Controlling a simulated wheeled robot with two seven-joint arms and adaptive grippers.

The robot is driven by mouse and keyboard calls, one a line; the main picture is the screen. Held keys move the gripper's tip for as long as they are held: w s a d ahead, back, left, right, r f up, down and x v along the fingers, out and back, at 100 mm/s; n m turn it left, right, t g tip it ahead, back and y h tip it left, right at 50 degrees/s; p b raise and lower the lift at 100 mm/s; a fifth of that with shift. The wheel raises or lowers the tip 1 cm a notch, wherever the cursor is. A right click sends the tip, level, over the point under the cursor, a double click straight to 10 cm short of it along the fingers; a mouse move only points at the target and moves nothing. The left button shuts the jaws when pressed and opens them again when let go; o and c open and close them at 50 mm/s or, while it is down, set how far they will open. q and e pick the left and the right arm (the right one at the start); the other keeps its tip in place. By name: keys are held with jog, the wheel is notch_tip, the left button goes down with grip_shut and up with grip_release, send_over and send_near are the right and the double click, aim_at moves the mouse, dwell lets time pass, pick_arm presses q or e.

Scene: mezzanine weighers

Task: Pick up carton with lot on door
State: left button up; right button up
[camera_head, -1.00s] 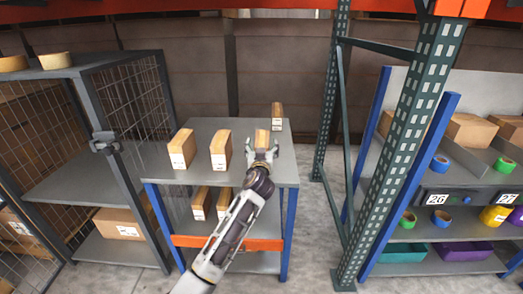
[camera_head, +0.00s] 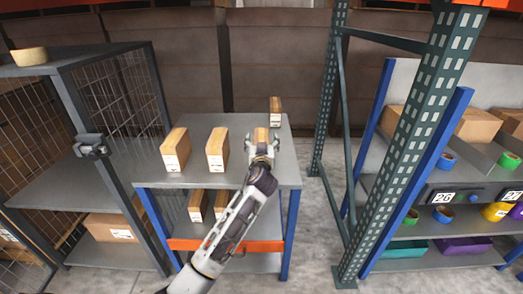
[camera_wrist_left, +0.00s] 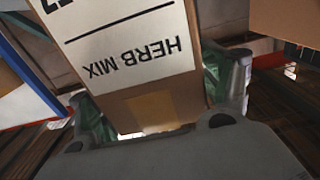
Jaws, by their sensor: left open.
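Several tan cartons with white labelled ends stand on the grey table top (camera_head: 235,175). Two are at the left, a left carton (camera_head: 174,151) and a middle carton (camera_head: 217,150). Another carton (camera_head: 275,111) stands at the back. My left gripper (camera_head: 262,147) is open at a fourth carton (camera_head: 261,134), partly hidden by it. In the left wrist view this carton (camera_wrist_left: 130,50) lies between the open fingers, its white label reading "HERB MIX" upside down. I cannot tell whether the fingers touch it. No lot text is readable. My right gripper is not in view.
Two more cartons (camera_head: 198,204) (camera_head: 221,202) stand on the shelf below, behind an orange beam (camera_head: 225,245). A mesh cage (camera_head: 125,95) with a latch (camera_head: 90,146) is at the left. A green rack post (camera_head: 405,150) stands at the right, before shelves of tape rolls.

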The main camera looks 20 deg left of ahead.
pick_arm(q)
grip_shut()
dwell(0.6)
jog(key=shift+r, duration=0.1)
jog(key=shift+w+r, duration=0.1)
jog(key=shift+r, duration=0.35)
jog(key=shift+r+p, duration=1)
jog(key=shift+r, duration=3.5)
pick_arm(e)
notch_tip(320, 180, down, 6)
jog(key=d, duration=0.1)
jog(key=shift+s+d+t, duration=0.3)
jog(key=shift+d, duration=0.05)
